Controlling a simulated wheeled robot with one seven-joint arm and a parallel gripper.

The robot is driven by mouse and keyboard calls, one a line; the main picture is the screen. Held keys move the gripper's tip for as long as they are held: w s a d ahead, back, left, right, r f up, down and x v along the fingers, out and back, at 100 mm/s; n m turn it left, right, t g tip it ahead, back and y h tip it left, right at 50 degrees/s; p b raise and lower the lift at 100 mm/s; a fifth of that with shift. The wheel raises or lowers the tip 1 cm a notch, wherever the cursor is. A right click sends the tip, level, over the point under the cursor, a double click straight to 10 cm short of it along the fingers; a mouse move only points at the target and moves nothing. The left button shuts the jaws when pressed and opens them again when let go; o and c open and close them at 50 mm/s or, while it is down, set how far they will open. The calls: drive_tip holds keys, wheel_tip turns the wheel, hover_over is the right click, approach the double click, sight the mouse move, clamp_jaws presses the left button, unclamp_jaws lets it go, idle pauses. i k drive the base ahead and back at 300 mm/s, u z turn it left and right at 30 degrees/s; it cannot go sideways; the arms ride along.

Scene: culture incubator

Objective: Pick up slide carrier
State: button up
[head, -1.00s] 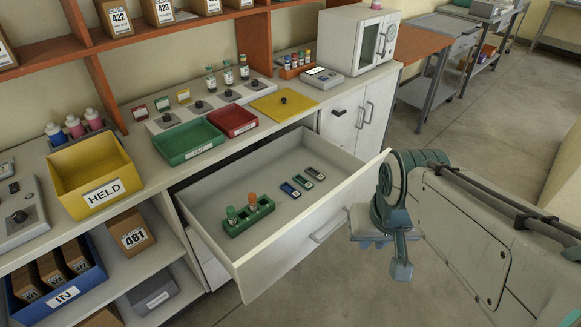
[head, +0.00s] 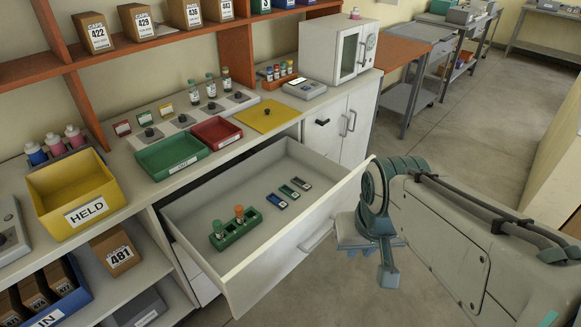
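Three small flat carriers lie in a row in the open drawer (head: 190,212): a blue one (head: 276,201), a green one (head: 289,191) and a grey one (head: 302,183). I take these as the slide carriers; their details are too small to read. A green rack (head: 236,232) with two capped vials stands left of them, nearer the drawer front. My gripper (head: 388,274) hangs outside the drawer, to the right of its front panel and apart from the carriers. Its fingers are seen edge-on, so their opening is unclear.
The drawer's front panel (head: 290,250) stands between my gripper and the carriers. A yellow HELD bin (head: 75,192) stands left. Floor at right is clear.

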sight(278, 202)
drive_tip(key=k, duration=0.6)
drive_tip(key=z, duration=0.15)
drive_tip(key=i, duration=1.55)
drive_tip(key=u, duration=0.8)
